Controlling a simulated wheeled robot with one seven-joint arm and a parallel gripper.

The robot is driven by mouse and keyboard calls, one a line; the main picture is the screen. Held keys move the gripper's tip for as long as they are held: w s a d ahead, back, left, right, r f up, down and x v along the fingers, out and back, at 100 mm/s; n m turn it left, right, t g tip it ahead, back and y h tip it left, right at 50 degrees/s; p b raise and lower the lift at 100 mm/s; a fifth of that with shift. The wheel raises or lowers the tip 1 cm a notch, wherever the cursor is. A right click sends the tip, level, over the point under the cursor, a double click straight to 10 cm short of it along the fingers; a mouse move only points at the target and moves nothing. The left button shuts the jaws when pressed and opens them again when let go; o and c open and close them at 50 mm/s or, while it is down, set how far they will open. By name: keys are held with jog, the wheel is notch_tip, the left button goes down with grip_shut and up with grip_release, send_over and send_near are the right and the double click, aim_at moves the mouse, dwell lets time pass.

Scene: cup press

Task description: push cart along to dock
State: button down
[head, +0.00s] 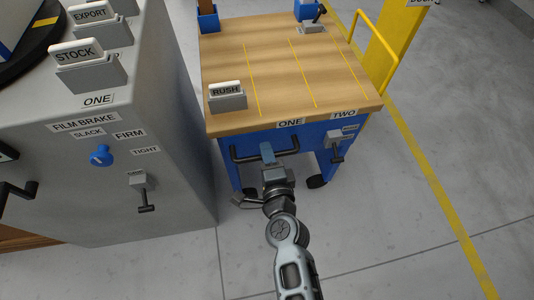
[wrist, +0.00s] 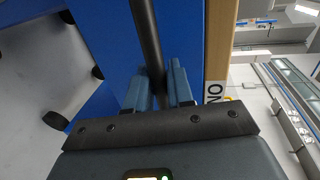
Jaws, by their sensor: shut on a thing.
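The cart (head: 295,72) has a wooden top with yellow lines and a blue body. Labels ONE and TWO are on its front edge. Its dark handle bar (head: 240,155) runs across the blue front. My gripper (head: 267,152) is shut on the handle; the wrist view shows the bar (wrist: 145,35) between my two fingers (wrist: 160,90). The dock shows as a yellow post (head: 393,45) with a partly cut-off sign at the top right, beside the cart's far right side.
A grey cabinet (head: 110,180) with a FILM BRAKE panel stands close on the cart's left. A RUSH card holder (head: 228,96) sits on the cart top. A yellow rail (head: 378,50) runs by the cart's right. A yellow floor line (head: 440,195) crosses open grey floor at right.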

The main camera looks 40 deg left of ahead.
jog(key=shift+w+d+f, duration=0.1)
dwell(0.4)
jog(key=shift+w+d+b, duration=0.45)
jog(key=shift+w, duration=0.05)
jog(key=b, duration=1)
send_near(359, 127)
jog(key=a, duration=0.1)
jog(key=w+a, duration=0.1)
jog(key=a, duration=0.1)
jog(key=a+f, duration=0.1)
jog(key=a, duration=0.1)
jog(key=shift+w+a, duration=0.15)
jog(key=shift+w, duration=0.25)
jog(key=shift+w+d+r+b, duration=0.1)
jog(key=shift+w+d+b, duration=0.3)
jog(key=shift+w+d, duration=0.3)
jog(key=shift+w, duration=0.15)
jog(key=c, duration=1.3)
grip_release()
jog(key=shift+c, duration=0.2)
jog(key=shift+o, duration=1)
